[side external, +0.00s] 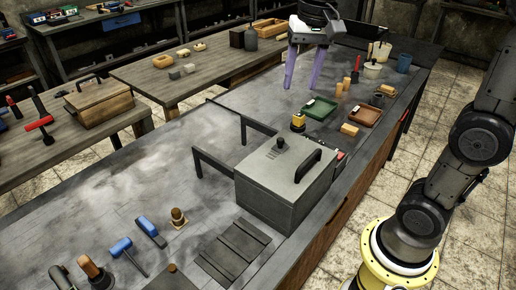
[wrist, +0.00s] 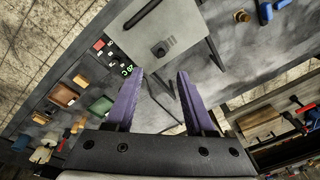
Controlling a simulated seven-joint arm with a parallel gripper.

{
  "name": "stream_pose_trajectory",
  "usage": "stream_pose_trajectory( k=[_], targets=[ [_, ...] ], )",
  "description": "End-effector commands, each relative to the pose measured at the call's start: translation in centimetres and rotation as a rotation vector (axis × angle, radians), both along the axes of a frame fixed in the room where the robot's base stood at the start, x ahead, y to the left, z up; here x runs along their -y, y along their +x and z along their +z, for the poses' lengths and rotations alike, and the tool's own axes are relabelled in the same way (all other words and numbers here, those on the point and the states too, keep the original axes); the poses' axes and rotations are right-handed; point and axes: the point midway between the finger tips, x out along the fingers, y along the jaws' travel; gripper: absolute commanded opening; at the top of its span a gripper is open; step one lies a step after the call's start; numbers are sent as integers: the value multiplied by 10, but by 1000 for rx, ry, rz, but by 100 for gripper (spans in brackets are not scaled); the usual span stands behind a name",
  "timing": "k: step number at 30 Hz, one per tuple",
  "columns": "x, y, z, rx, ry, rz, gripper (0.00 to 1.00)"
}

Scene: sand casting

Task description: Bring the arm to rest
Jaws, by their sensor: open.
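My gripper (side external: 303,70) hangs over the far part of the grey workbench (side external: 110,205) in the side view, its two purple fingers pointing down. The fingers are apart, and nothing shows between them. In the wrist view my gripper (wrist: 161,80) is also open and empty, with the bench below it. The gripper appears above the bench, clear of the objects there.
A grey box furnace (side external: 287,185) with a black handle stands on the bench, beside a dark frame (side external: 215,172). Green (side external: 319,108) and brown (side external: 366,115) trays lie behind it. A blue-handled tool (side external: 124,247) lies near the front. The bench's left middle is clear.

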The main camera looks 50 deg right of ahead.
Motion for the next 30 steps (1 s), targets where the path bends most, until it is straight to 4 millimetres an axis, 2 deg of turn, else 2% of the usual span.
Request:
stream_pose_trajectory(
  k=[1, 7, 11, 15, 18, 21, 30],
  targets=[
    [-5, -20, 5, 35, -5, 29, 54],
    [-19, -82, -3, 155, -40, 189, 54],
    [-25, -118, -22, 231, -77, 323, 54],
    [-28, -147, -52, 295, -128, 474, 54],
    [-29, -157, -73, 316, -163, 571, 54],
    [-28, -157, -86, 316, -190, 654, 54],
    [-28, -152, -82, 334, -216, 706, 54]
  ],
)
